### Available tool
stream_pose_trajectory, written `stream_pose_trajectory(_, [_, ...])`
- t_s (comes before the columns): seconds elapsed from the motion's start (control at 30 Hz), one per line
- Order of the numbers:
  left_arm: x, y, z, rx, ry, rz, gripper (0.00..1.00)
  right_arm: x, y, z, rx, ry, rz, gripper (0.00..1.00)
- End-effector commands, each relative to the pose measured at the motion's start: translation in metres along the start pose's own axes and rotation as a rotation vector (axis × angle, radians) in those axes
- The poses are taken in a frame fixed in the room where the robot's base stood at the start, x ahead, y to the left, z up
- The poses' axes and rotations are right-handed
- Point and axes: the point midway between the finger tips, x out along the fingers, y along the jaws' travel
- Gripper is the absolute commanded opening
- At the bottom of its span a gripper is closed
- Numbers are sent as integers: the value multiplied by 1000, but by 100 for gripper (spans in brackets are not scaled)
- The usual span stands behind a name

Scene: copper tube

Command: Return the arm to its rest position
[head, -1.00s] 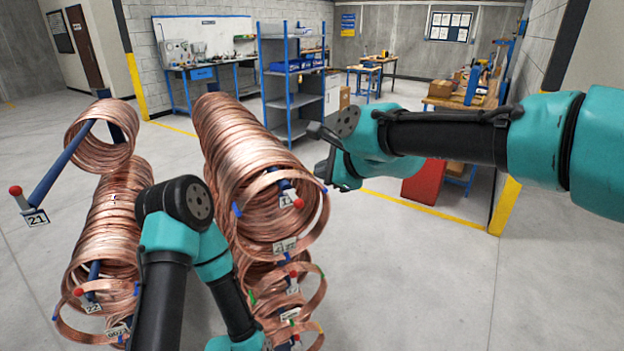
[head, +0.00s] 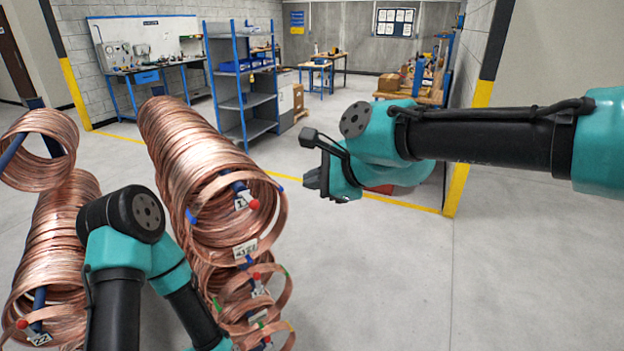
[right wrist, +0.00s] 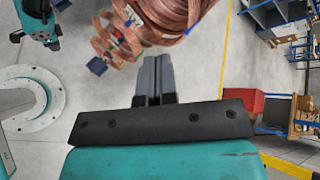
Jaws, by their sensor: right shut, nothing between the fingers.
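My right gripper (head: 314,180) hangs in free air to the right of the middle copper coils in the head view. It is shut and empty, and a gap of floor shows between it and the coils. Its two grey fingers are together in the right wrist view (right wrist: 155,65). A large copper tube coil (head: 215,165) hangs on a blue arm with a red tip. Smaller coils (head: 255,305) hang below it. My left arm crosses in front of the coils in the head view; its gripper is not seen there.
More copper coils (head: 45,245) hang at the left. A blue and grey shelf (head: 240,85) and a workbench (head: 150,70) stand at the back. A wall with a yellow and black edge (head: 468,150) is at the right. The floor (head: 400,280) below my right arm is clear.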

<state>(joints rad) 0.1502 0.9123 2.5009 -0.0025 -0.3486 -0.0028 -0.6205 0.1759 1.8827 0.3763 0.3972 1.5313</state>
Motion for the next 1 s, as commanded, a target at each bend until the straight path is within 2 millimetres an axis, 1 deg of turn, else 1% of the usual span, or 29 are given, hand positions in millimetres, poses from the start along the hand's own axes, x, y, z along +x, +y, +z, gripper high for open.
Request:
stream_pose_trajectory(0.13, [0,0,0,0,0,0,43,4,2,-5,-6,8,4,0])
stream_pose_trajectory(0.17, [0,0,0,0,0,0,43,6,3,-9,-11,14,7,0])
stream_pose_trajectory(0.23, [0,0,0,0,0,0,43,14,8,-24,-31,35,15,0])
stream_pose_trajectory(0.27, [0,0,0,0,0,0,43,18,11,-32,-43,47,20,0])
stream_pose_trajectory(0.37, [0,0,0,0,0,0,43,37,25,-70,-102,99,47,0])
stream_pose_trajectory(0.4, [0,0,0,0,0,0,43,45,33,-88,-130,123,62,0])
stream_pose_trajectory(0.47, [0,0,0,0,0,0,43,57,47,-118,-180,159,89,0])
stream_pose_trajectory(0.5, [0,0,0,0,0,0,43,64,58,-139,-216,182,111,0])
stream_pose_trajectory(0.57, [0,0,0,0,0,0,43,74,76,-169,-269,212,145,0])
stream_pose_trajectory(0.6, [0,0,0,0,0,0,43,79,88,-188,-305,230,169,0])
stream_pose_trajectory(0.67, [0,0,0,0,0,0,43,86,108,-217,-358,253,208,0])
stream_pose_trajectory(0.7, [0,0,0,0,0,0,43,90,123,-236,-394,265,236,0])
stream_pose_trajectory(0.77, [0,0,0,0,0,0,43,94,146,-263,-448,279,280,0])
stream_pose_trajectory(0.8, [0,0,0,0,0,0,43,96,162,-280,-484,285,309,0])
stream_pose_trajectory(0.87, [0,0,0,0,0,0,43,98,188,-305,-538,289,356,0])
stream_pose_trajectory(0.9, [0,0,0,0,0,0,43,99,206,-321,-575,289,387,0])
stream_pose_trajectory(0.97, [0,0,0,0,0,0,43,99,234,-343,-628,282,435,0])
stream_pose_trajectory(1.0, [0,0,0,0,0,0,43,98,254,-356,-665,274,467,0])
